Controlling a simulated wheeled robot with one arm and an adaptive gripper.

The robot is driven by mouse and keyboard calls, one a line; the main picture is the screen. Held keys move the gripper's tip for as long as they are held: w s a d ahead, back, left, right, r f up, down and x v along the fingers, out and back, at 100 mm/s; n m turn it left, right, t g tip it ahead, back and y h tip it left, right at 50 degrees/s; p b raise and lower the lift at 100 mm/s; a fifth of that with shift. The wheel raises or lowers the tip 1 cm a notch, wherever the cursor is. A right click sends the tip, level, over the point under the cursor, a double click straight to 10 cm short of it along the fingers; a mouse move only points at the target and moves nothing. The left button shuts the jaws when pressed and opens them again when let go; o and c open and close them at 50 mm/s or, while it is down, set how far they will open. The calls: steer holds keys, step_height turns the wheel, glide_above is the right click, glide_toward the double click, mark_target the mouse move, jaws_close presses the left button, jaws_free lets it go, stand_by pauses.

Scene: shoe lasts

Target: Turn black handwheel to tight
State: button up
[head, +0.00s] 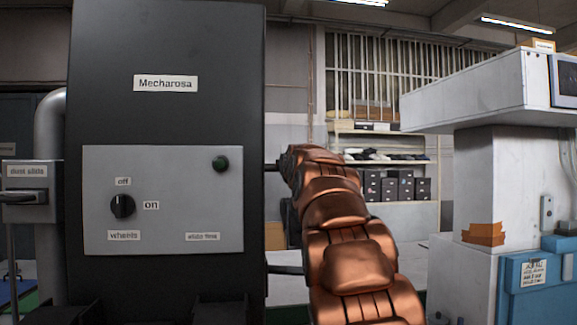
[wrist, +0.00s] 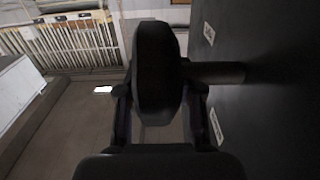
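The black handwheel (wrist: 157,70) shows in the wrist view nearly edge-on, as a thick dark disc. Its shaft (wrist: 220,73) runs right into the side of a dark cabinet. My gripper (wrist: 159,92) is open, with one finger on each side of the wheel; a narrow gap shows beside the left finger, and contact on the right is unclear. A dark rod (head: 271,167) sticks out of that side.
The machine's grey panel (head: 190,215) carries a black off/on knob (head: 122,206) and a green button (head: 220,163). A second dark rod (head: 286,270) sticks out lower. A white and blue machine (head: 480,200) stands at right, with shelves of boxes (head: 395,186) behind.

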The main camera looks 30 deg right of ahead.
jaws_close()
steer(key=shift+r+g+p, duration=0.15)
steer(key=shift+g+p, duration=0.15)
steer(key=shift+p, duration=0.4)
steer(key=shift+r+p, duration=0.15)
steer(key=shift+p, duration=0.35)
steer(key=g+y+p, duration=0.1)
steer(key=g+p, duration=0.1)
steer(key=p, duration=0.2)
steer(key=shift+w, duration=0.15)
steer(key=shift+d+f+g+y+p, duration=0.1)
steer(key=shift+f+g+y+p, duration=0.25)
steer(key=shift+g+p, duration=0.7)
steer(key=shift+r+p, duration=0.1)
steer(key=shift+p, duration=0.5)
steer(key=shift+f+g+y+p, duration=0.2)
steer(key=shift+g+y+p, duration=0.15)
steer(key=shift+g+p, duration=0.1)
steer(key=o, duration=0.5)
jaws_free()
